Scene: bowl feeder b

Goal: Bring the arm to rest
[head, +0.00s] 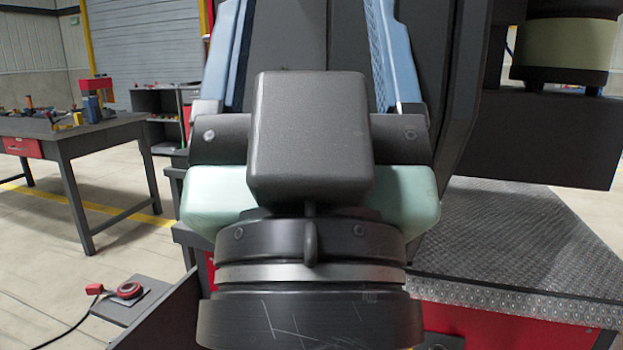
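My arm's end fills the middle of the head view, close to the camera, with a dark block on top of its wrist. My gripper (308,25) points away from the camera. Its two blue fingers stand wide apart, one on each side of the dark block. The fingertips run out of the top of the picture. I see nothing held between the visible parts of the fingers. The dark block hides the space at their base.
A dark machine (345,40) stands right behind my gripper. A metal tread-plate platform (520,235) is at the right, under a dark box (540,140). A workbench (75,130) with tools stands at the left. A red button (129,290) sits at the lower left. Floor shows at the left.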

